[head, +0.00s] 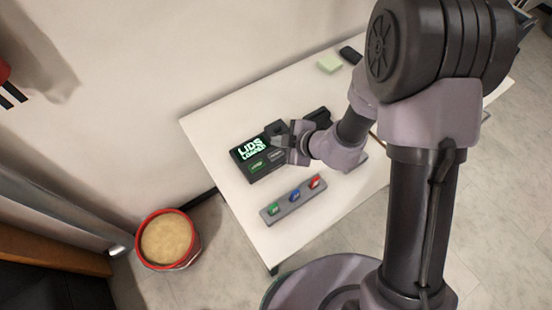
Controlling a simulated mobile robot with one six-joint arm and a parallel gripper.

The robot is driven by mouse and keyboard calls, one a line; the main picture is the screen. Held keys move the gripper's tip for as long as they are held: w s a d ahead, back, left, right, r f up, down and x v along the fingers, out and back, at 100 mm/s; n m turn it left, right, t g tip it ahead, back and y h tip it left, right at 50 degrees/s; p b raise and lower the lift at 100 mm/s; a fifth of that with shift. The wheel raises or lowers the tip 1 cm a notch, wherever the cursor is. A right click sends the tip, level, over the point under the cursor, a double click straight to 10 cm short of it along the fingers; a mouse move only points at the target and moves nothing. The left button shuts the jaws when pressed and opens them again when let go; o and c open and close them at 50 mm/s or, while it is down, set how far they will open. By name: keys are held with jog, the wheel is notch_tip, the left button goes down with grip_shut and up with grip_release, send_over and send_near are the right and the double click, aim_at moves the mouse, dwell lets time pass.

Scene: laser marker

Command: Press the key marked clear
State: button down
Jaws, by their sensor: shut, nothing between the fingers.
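A black marker unit (262,175) lies on the white table, its screen (251,149) lit with the green words "LIDS LOADED". Below the screen is a green key (257,166), and a darker key (276,155) sits to its right, close to my gripper. The labels on both keys are too small to read, so I cannot tell which is marked clear. My gripper (275,131) is shut and empty, at the unit's right upper edge. It hides part of the unit's right side. I cannot tell whether it touches the unit.
A grey bar (283,206) with green, blue and red pieces lies in front of the unit. A pale green block (329,64) and a black object (350,55) lie at the table's back. A red-rimmed bin (168,214) stands on the floor at left. The table's left corner is clear.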

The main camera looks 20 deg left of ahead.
aim_at(278, 156)
notch_tip(278, 156, down, 4)
jog(key=shift+r+b, duration=0.1)
jog(key=shift+b, duration=1)
jog(key=shift+f, duration=0.2)
dwell(0.8)
jog(key=shift+f, duration=0.35)
jog(key=shift+f, duration=0.4)
dwell(0.4)
jog(key=shift+r, duration=0.1)
jog(key=shift+r+p, duration=0.75)
jog(key=shift+p, duration=0.15)
